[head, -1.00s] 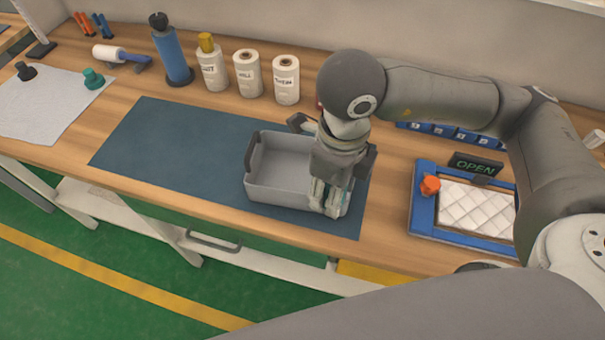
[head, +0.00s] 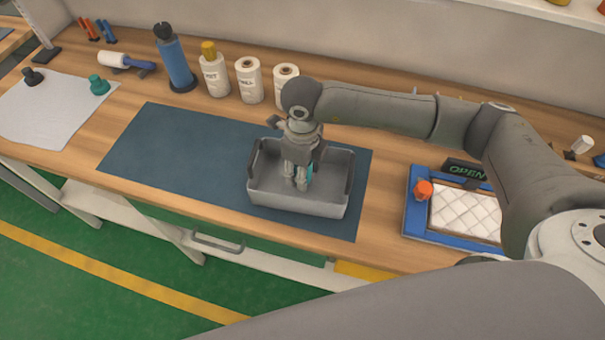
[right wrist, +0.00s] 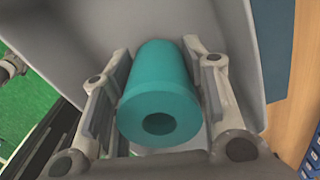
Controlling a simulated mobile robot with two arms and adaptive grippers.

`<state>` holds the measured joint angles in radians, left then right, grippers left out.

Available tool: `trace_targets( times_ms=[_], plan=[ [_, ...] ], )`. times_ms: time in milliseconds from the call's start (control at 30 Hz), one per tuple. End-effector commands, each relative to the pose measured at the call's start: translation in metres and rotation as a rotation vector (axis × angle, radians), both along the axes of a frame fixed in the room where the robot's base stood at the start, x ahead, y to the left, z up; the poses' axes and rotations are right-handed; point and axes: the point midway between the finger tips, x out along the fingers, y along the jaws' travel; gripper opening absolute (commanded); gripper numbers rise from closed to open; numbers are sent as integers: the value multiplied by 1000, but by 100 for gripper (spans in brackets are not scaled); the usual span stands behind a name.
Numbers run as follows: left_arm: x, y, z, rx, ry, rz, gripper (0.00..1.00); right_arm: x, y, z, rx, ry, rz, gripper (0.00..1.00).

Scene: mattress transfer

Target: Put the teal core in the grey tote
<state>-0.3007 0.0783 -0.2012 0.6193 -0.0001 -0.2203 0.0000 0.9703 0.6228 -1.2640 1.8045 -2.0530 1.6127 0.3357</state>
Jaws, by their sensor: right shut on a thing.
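The grey tote (head: 325,208) stands on the dark blue mat on the bench. My right gripper (head: 296,184) points down into the tote, near its middle. It is shut on the teal core (right wrist: 160,95), a teal cylinder with a hole in its end face. In the right wrist view the core sits between both fingers, with the tote's grey wall behind it. In the head view only a teal sliver (head: 309,172) shows beside the fingers. I cannot tell whether the core touches the tote's floor. My left gripper is not in view.
The blue mat (head: 180,150) is clear left of the tote. A blue-framed tray (head: 416,215) with a white quilted pad and an orange knob (head: 424,190) lies right. A grey cloth (head: 50,115) lies far left.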

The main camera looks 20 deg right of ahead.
Motion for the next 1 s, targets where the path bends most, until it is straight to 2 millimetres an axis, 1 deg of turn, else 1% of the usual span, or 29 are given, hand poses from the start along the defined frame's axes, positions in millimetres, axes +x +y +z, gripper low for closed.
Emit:
trace_targets(
  times_ms=[33,200,300,467,600,633,767,800,1000],
  plan=[
    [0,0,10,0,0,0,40,-3,0,-5,-1,8,-1,18],
    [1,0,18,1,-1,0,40,-2,0,-24,0,3,0,18],
    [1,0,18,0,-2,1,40,-2,0,-28,0,3,1,18],
    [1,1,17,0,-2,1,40,-2,0,-28,1,2,0,18],
    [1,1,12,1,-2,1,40,-1,0,-33,1,2,0,18],
    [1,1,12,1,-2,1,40,-1,0,-32,1,2,0,43],
    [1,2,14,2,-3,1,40,-1,0,-31,1,2,0,59],
    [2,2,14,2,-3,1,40,-1,0,-31,1,2,0,63],
    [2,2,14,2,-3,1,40,-2,0,-31,1,2,0,63]
  ],
)
